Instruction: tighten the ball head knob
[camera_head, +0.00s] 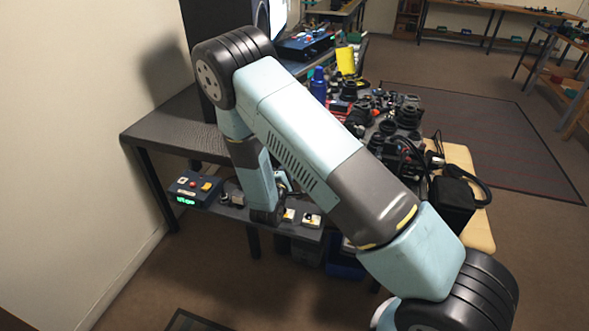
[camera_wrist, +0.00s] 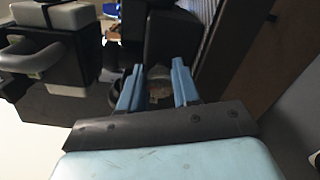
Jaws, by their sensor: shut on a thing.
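In the wrist view the two blue fingers of my gripper (camera_wrist: 157,70) stand a short way apart. Between them is a small, dark, rounded piece, the ball head knob (camera_wrist: 159,88), and the gripper is shut on it. The knob's far side and most of the ball head are hidden or too dark to tell. A dark block stands just behind the fingertips. In the head view my arm hides the gripper and the knob.
A dark bench (camera_head: 170,125) stands at the left against the wall. A blue control box (camera_head: 195,188) with a green display sits low beside my arm. Camera parts and a blue bottle (camera_head: 318,85) crowd the bench to the right. A black bag (camera_head: 452,205) lies at the near right.

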